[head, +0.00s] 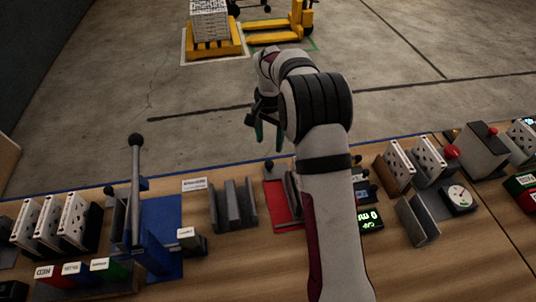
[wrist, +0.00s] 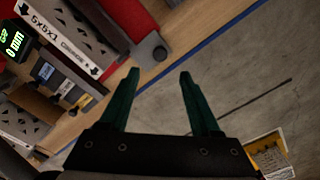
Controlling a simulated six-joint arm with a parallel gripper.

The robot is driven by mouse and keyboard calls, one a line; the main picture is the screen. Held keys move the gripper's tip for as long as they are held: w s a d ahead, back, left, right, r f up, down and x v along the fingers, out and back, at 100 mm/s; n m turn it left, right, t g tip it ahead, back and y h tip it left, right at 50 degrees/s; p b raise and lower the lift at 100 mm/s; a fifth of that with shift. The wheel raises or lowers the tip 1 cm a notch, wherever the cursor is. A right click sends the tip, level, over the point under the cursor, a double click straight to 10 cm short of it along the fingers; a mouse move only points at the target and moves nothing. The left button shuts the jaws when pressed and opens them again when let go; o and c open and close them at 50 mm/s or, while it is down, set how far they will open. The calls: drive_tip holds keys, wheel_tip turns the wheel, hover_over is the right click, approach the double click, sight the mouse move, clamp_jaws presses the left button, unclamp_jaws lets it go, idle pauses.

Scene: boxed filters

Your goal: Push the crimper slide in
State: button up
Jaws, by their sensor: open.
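The crimper stands behind my forearm in the head view, with a red base (head: 281,204) and grey upright plates partly hidden by my arm. A small dark round knob (head: 268,165) stands at its far left end and looks like part of the slide. How far the slide is in, I cannot tell. My gripper (head: 268,136) is open and empty, beyond the table's far edge; its green fingers (wrist: 159,75) point toward the knob without visible contact.
A blue lever press (head: 160,225) and boxed filters (head: 75,218) stand to the left, with a grey slotted holder (head: 234,205) nearer. More filters (head: 398,165) and a dial device (head: 459,199) stand right. Open concrete floor lies beyond the table, with a yellow pallet jack (head: 280,32).

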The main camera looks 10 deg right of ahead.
sight(269, 163)
wheel_tip(269, 163, down, 9)
drive_tip(key=shift+f, duration=0.1)
clamp_jaws()
idle(0.3)
idle(1.1)
